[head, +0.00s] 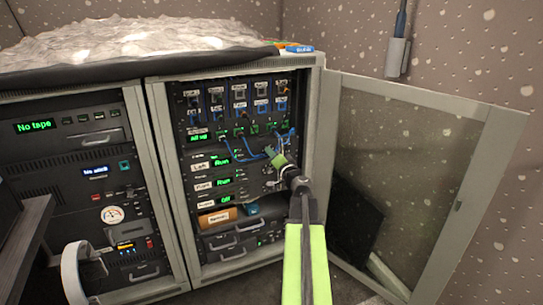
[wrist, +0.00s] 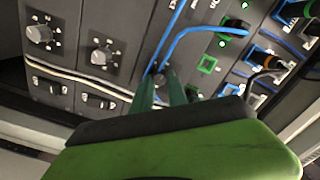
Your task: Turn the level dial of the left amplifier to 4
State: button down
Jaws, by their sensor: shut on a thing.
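The left amplifier (head: 199,168) is a dark rack unit labelled "Left", with a green "Run" display (head: 222,162), in the head view. My gripper (head: 275,155) is at the right side of this unit. In the wrist view my gripper (wrist: 166,92) is shut on a small grey knob (wrist: 163,76), which appears to be the left amplifier's level dial. The fingers cover most of it, and its pointer and scale cannot be read. Two similar dials, one in the middle (wrist: 103,55) and one at far left (wrist: 40,34), are free of the gripper.
Blue cables (wrist: 180,38) run close beside the fingers, from a panel with green-lit sockets (wrist: 208,64). The open glass cabinet door (head: 415,170) stands right of my arm. More amplifiers and an orange box (head: 216,218) are below. Another rack (head: 95,180) is at left.

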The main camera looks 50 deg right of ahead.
jog(key=m, duration=1)
jog(key=shift+m, duration=0.3)
dwell(0.4)
jog(key=c, duration=1.3)
grip_release()
jog(key=shift+f, duration=0.1)
